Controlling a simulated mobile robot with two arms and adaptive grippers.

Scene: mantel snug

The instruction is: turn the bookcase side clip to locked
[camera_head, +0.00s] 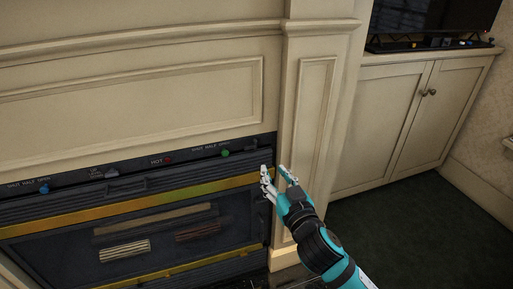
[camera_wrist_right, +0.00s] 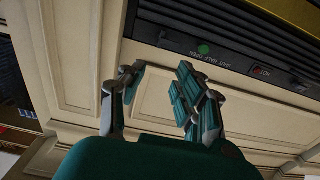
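I cannot make out a bookcase or a side clip in either view. My right gripper (camera_head: 278,176) is open and empty, in front of the right edge of the fireplace, beside the pale pilaster (camera_head: 312,120). In the right wrist view its fingers (camera_wrist_right: 158,85) are spread apart, with the cream panelling behind them and nothing between them. My left gripper is not in view.
A cream cabinet (camera_head: 395,120) bearing a screen (camera_head: 430,18) stands right. Dark carpet (camera_head: 420,235) there is clear.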

